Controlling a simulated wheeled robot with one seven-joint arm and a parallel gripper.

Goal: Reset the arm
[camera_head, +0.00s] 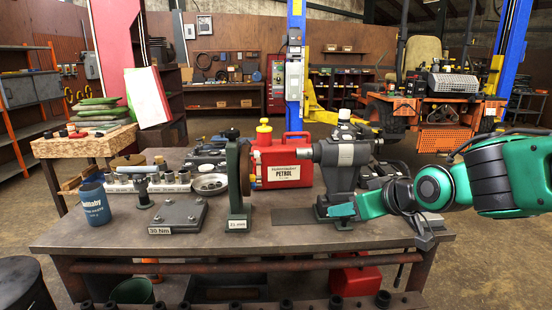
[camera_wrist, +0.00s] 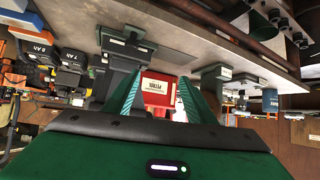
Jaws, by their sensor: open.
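My arm (camera_head: 450,186) is green and black and reaches in from the right, over the right end of the workbench (camera_head: 270,241). My gripper (camera_head: 341,211) is at its left end, near the base of a grey bench machine (camera_head: 345,165). In the wrist view my gripper (camera_wrist: 160,98) shows two green fingers spread apart with nothing between them. A red petrol can (camera_wrist: 158,88) shows behind the gap, farther off. The same petrol can (camera_head: 283,163) stands on the bench in the head view.
A dark upright stand (camera_head: 238,185) labelled 21 mm, a flat plate (camera_head: 178,215) labelled 30 Nm and a blue mug (camera_head: 94,204) stand on the bench. The front right of the bench top is mostly clear.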

